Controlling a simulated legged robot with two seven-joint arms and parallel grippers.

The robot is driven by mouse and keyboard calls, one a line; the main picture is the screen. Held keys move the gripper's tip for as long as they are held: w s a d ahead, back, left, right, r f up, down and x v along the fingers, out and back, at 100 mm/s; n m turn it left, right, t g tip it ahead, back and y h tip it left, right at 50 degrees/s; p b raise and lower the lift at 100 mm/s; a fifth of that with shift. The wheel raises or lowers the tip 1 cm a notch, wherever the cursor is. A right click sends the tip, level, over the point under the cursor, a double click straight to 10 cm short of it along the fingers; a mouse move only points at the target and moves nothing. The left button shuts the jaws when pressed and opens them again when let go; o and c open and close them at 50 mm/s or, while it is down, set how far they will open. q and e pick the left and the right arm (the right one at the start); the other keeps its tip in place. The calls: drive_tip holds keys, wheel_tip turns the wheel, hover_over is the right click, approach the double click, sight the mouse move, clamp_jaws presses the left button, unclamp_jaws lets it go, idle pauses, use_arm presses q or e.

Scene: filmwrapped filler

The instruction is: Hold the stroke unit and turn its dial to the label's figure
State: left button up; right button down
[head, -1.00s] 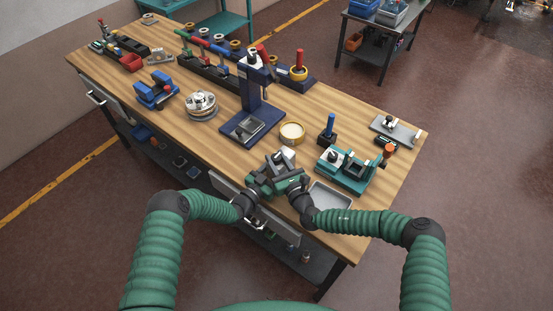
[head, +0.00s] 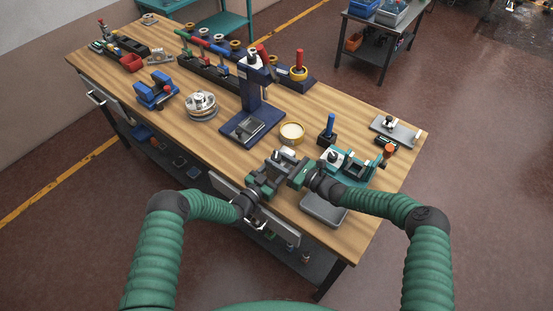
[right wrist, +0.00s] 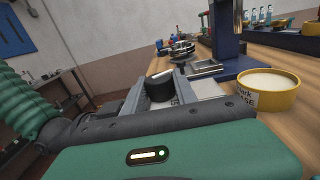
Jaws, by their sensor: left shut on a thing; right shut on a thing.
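The stroke unit is mostly hidden between my two grippers above the front of the bench. A pale part of it (head: 287,154) shows behind them in the head view. In the right wrist view its black dial (right wrist: 159,88) sits between the grey fingers of my right gripper (right wrist: 160,92), with the pale grey body (right wrist: 203,86) behind. The label beside the dial is mostly covered, and its figure is not readable. My left gripper (head: 265,172) is shut on the unit from the left. My right gripper (head: 290,169) is shut on the dial from the right.
A blue press (head: 252,105) stands behind my grippers, with a yellow-rimmed round tub (head: 291,134) to its right. A teal fixture (head: 350,169) and a grey tray (head: 324,215) lie close to my right arm. An open drawer (head: 275,222) juts out below.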

drive_tip(key=shift+w+d+n+g+y, duration=0.15)
drive_tip(key=shift+n+g+y, duration=0.45)
drive_tip(key=shift+g, duration=0.45)
drive_tip(key=shift+w+n+g+y, duration=0.1)
drive_tip(key=shift+n+g+y, duration=0.3)
drive_tip(key=shift+n+g, duration=0.55)
drive_tip(key=c, duration=1.3)
unclamp_jaws()
drive_tip(key=o, duration=0.3)
drive_tip(key=shift+s, duration=0.15)
drive_tip(key=shift+o, duration=0.2)
drive_tip(key=v, duration=1.2)
drive_tip(key=shift+f, duration=0.1)
